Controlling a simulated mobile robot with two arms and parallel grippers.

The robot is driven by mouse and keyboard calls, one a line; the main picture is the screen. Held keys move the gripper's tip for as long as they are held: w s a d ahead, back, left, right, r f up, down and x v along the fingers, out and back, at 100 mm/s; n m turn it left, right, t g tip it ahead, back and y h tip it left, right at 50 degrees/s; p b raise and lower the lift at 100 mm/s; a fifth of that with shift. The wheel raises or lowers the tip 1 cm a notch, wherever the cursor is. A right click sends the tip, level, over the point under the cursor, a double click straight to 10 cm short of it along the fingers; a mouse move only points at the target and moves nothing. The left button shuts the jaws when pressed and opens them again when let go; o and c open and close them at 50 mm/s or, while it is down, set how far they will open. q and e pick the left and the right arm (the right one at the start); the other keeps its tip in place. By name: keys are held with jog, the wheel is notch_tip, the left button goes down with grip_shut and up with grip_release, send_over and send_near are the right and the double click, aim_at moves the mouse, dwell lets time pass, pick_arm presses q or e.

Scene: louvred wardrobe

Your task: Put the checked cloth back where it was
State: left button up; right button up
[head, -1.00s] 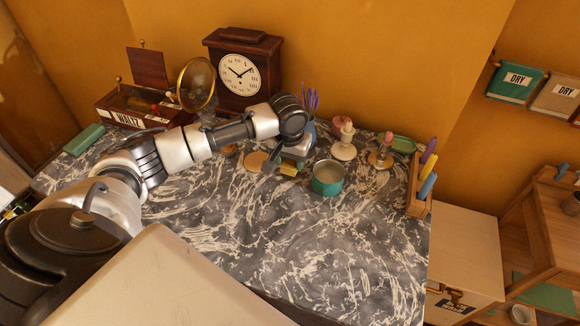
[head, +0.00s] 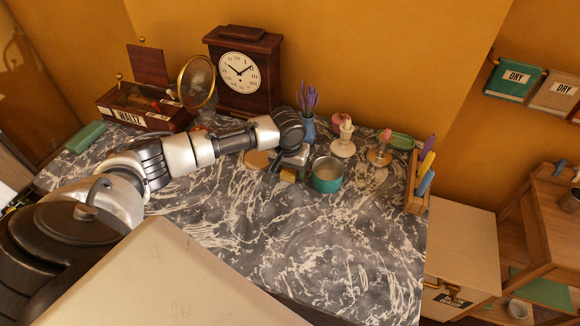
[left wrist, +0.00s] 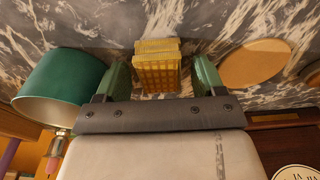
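A yellow checked cloth (left wrist: 157,66), looking like a small folded block, is on the dark marbled tabletop (head: 290,240). It also shows in the head view (head: 288,176), partly hidden by my gripper. My left gripper (head: 283,166) is low over the table at the cloth. In the left wrist view the green-padded fingers of my left gripper (left wrist: 161,75) are apart, one on each side of the cloth, with gaps visible. My right gripper is in neither view.
A teal pot (head: 327,175) stands close to the right of the gripper, and a round tan disc (head: 257,160) lies to its left. Behind are a vase of purple flowers (head: 308,115), a clock (head: 240,72) and a music box (head: 140,108). The table's front middle is clear.

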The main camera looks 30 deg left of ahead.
aim_at(288, 173)
pick_arm(q)
notch_tip(288, 173, up, 12)
jog(key=s+b, duration=0.1)
jog(key=shift+s+d+b, duration=0.15)
jog(key=shift+s+b, duration=0.05)
jog(key=shift+b, duration=0.15)
dwell(0.5)
